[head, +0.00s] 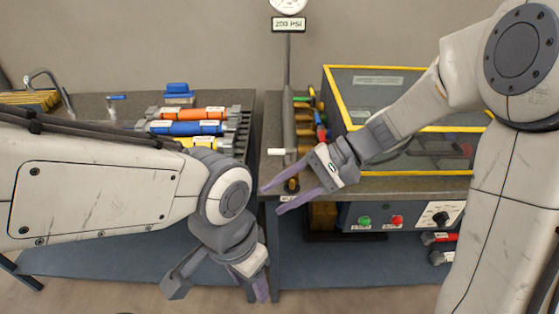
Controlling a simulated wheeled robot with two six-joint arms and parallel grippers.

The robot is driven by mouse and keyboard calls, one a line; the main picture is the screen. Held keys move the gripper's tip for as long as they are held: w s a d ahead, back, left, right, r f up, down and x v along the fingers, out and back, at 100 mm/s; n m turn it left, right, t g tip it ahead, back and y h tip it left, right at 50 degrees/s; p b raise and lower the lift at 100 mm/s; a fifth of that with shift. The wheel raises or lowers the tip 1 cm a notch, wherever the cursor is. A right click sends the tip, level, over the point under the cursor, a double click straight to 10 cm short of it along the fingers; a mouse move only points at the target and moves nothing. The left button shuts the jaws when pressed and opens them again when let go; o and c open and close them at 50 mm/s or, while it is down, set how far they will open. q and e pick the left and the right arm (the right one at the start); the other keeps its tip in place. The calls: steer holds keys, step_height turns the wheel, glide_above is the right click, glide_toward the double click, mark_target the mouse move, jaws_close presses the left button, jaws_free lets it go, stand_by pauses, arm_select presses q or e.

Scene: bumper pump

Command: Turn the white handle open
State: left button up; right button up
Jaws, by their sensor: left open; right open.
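The small white handle (276,152) sticks out to the left of a grey vertical pipe (289,125) on the right-hand bench. My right gripper (271,201) is open and empty, with its purple-tipped fingers pointing left. In the picture the fingers lie just below the white handle, apart from it; I cannot tell their height difference. My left gripper (217,292) is open and empty, low in front of the benches and well away from the handle.
A yellow-edged clear case (345,95) stands right of the pipe, above a panel with a green button (364,221) and a red button (397,221). Coloured valve handles crowd the pipe's right side. Orange (190,113) and blue (185,128) cylinders lie on the left bench.

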mark_target(286, 153)
steer(key=w+d+f+m+t+y+b, duration=0.15)
steer(key=w+d+m+t+y, duration=0.4)
steer(key=w, duration=0.75)
steer(key=shift+t+h, duration=0.75)
steer(key=x, duration=0.3)
steer(key=w+x, duration=0.1)
steer(key=x, duration=0.3)
steer(key=shift+w+f, duration=0.15)
steer(key=shift+w, duration=0.1)
arm_select(q)
step_height(286, 153, down, 3)
steer(key=shift+f, duration=0.1)
arm_select(e)
jaws_close()
steer(key=shift+d, duration=0.1)
